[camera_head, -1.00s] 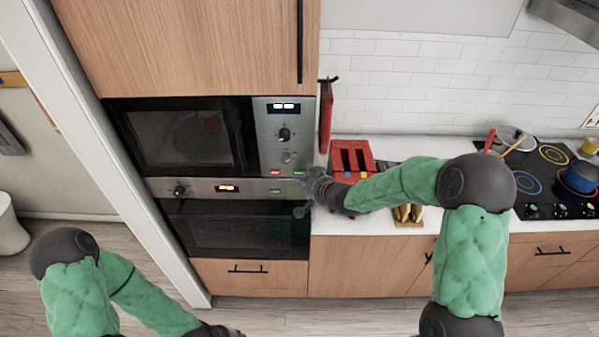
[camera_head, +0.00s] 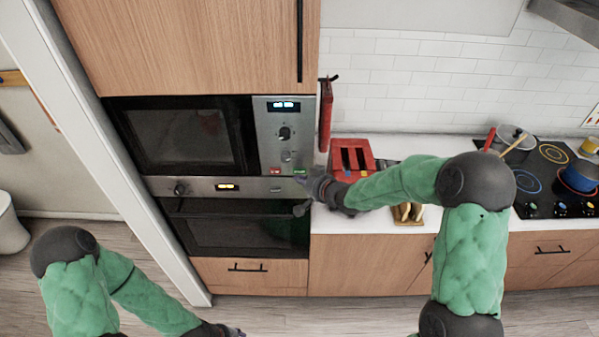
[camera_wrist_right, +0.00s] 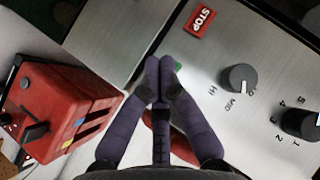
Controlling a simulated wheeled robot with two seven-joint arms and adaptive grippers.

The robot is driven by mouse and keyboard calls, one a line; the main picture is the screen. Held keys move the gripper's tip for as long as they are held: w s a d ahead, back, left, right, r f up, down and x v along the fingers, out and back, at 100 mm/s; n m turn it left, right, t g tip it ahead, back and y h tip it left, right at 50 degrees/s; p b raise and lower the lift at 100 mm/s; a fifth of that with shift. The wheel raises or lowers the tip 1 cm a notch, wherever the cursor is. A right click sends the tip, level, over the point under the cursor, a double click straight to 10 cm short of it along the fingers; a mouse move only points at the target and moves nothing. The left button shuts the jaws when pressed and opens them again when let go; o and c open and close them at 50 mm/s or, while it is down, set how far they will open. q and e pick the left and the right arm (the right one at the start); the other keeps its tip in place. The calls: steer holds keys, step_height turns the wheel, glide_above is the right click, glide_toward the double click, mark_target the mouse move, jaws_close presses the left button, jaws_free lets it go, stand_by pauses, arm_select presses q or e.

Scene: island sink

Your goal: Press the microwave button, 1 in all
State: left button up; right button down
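The microwave (camera_head: 183,137) is built into the wooden cabinet at the left in the head view. Its panel has a red STOP button (camera_wrist_right: 200,20) and a green START button (camera_head: 299,171) at the lower right. In the right wrist view only a sliver of the green button (camera_wrist_right: 179,66) shows beside my fingertips. My right gripper (camera_wrist_right: 158,64) is shut, its fingertips together and empty, at the green button; I cannot tell whether they touch. My left gripper (camera_head: 235,332) is low at the bottom edge, away from the microwave, its fingers hardly visible.
An oven (camera_head: 240,228) sits below the microwave. A red toaster (camera_head: 352,158) stands on the counter right of the panel, close to my right gripper. Dials (camera_wrist_right: 238,79) are on the panel. A cooktop with pots (camera_head: 578,178) is at the far right.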

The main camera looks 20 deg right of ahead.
steer(key=shift+w, duration=0.15)
stand_by(0.3)
steer(key=shift+w+d, duration=0.1)
steer(key=shift+w, duration=0.15)
